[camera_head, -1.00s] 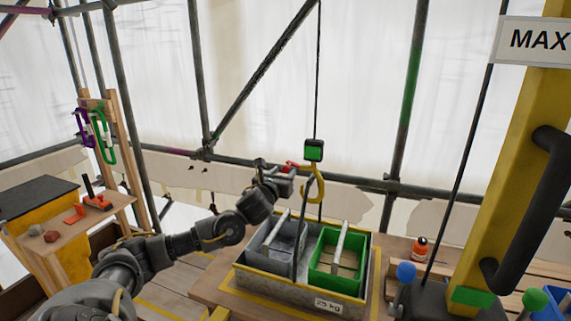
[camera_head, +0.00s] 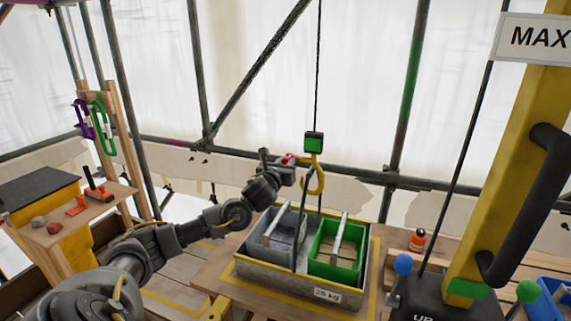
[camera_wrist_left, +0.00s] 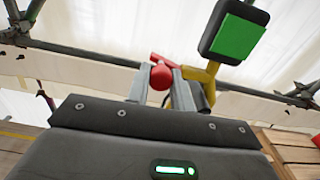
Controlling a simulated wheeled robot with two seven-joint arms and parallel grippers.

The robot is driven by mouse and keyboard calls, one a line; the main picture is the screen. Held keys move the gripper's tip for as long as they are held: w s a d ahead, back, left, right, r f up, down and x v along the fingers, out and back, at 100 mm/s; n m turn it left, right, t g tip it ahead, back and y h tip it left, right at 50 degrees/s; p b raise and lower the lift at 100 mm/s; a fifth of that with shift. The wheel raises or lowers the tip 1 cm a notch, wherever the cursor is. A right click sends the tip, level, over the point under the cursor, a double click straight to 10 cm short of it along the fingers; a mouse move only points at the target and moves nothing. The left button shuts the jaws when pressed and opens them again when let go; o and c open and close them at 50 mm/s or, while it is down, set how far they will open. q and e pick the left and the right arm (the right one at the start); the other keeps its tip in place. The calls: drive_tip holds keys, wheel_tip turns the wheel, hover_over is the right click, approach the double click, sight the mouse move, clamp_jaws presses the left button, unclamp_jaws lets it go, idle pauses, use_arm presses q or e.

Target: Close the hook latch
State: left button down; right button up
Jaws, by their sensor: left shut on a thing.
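The yellow hook (camera_head: 319,180) hangs under a black block with a green face (camera_head: 314,144) on a cable, above the crate. The red latch (camera_head: 291,157) shows at the hook's left side. My left gripper (camera_head: 297,165) is beside the hook, shut at the red latch. In the left wrist view a round red end of the latch (camera_wrist_left: 160,78) shows by the fingertips (camera_wrist_left: 172,88), with the yellow hook (camera_wrist_left: 204,75) just to the right. The fingers hide part of the latch and hook, so I cannot tell whether the hook's mouth is closed. My right gripper is out of view.
A crate (camera_head: 280,277) with a grey bin and a green bin (camera_head: 333,268) stands on the wooden table below the hook. A dark upright bar (camera_head: 299,235) rises from it. A yellow column (camera_head: 505,180) with a black handle and levers stands at right.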

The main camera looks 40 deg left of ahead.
use_arm(q)
drive_tip(key=shift+f, duration=0.1)
drive_tip(key=shift+f+n+b, duration=0.4)
drive_tip(key=shift+n+b, duration=0.45)
drive_tip(key=shift+n, duration=0.15)
drive_tip(key=n, duration=0.1)
drive_tip(key=f+n+b, duration=0.1)
drive_tip(key=shift+n+b, duration=0.3)
drive_tip(key=d+f+n, duration=0.1)
drive_tip(key=n, duration=0.4)
drive_tip(key=w+d+n+b, duration=0.1)
drive_tip(key=n, duration=0.4)
drive_tip(key=d+f+n+b, duration=0.1)
drive_tip(key=d+n, duration=0.1)
drive_tip(key=n, duration=0.4)
drive_tip(key=shift+w+f, duration=0.15)
drive_tip(key=shift+f, duration=0.2)
drive_tip(key=c, duration=1.2)
unclamp_jaws()
